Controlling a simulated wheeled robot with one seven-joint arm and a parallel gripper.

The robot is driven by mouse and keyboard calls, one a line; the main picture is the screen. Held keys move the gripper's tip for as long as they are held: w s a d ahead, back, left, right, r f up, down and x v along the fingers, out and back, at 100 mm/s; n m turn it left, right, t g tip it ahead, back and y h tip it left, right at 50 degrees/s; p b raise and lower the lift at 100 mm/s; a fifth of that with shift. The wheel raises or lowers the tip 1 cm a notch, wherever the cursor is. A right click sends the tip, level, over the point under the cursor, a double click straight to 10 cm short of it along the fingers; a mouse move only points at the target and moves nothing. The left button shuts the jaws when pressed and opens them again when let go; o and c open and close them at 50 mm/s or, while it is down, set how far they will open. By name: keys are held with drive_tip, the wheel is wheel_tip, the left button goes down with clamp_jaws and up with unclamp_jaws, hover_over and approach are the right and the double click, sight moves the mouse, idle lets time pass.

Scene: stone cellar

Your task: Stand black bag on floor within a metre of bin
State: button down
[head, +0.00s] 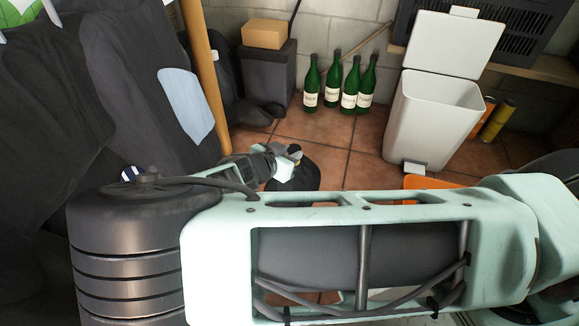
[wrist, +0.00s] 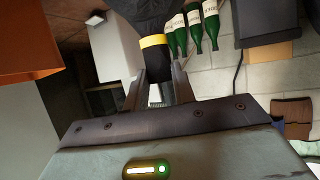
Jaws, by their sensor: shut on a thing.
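My gripper (head: 284,155) is shut on the neck of the black bag (head: 303,174), whose dark body shows just below it, mostly hidden by my arm. In the wrist view, my gripper's fingers (wrist: 167,80) close on the black neck under a yellow band, and the bag's black body (wrist: 160,15) is beyond it. I cannot tell whether the bag touches the floor. The white bin (head: 432,118) stands on the tiles to the right, with its lid (head: 455,42) raised. The bin also shows in the wrist view (wrist: 112,50), beside the bag.
Several green bottles (head: 349,88) stand by the back wall. A dark box (head: 268,75) with a cardboard box (head: 265,33) on it is left of them. An orange thing (head: 432,182) lies behind my arm. Tiled floor (head: 345,140) between bag and bin is clear.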

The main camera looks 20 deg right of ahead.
sight(294, 180)
wheel_tip(294, 180, down, 4)
drive_tip(key=shift+r+b, duration=0.15)
drive_tip(key=shift+b, duration=0.7)
drive_tip(key=c, duration=1.1)
unclamp_jaws()
drive_tip(key=shift+c, duration=0.2)
